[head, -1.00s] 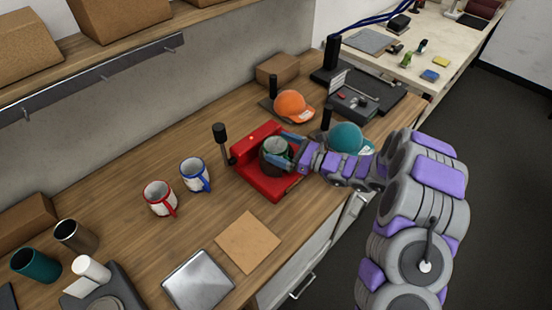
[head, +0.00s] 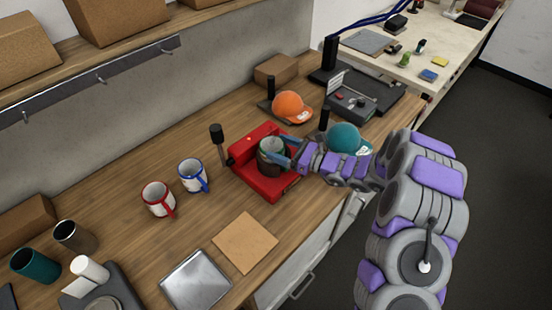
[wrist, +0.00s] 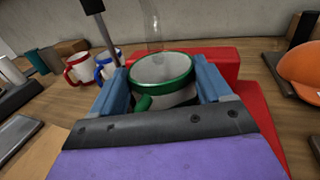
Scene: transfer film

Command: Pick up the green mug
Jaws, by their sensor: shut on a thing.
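The green mug (wrist: 163,69) is white inside with a green rim and a green handle that points toward my wrist camera. My gripper (wrist: 165,85) has its two blue fingers on either side of the mug and is shut on it. In the head view the mug (head: 271,146) sits at the red press (head: 265,188), within a dark round part. My gripper (head: 283,152) reaches it from the right. Whether the mug's base touches the press is hidden.
A red-handled mug (head: 158,198) and a blue-handled mug (head: 193,175) stand left of the press. An upright lever (head: 217,134) rises at its left. Orange (head: 291,106) and teal (head: 345,138) caps are behind and right. A brown square (head: 245,242) lies in front.

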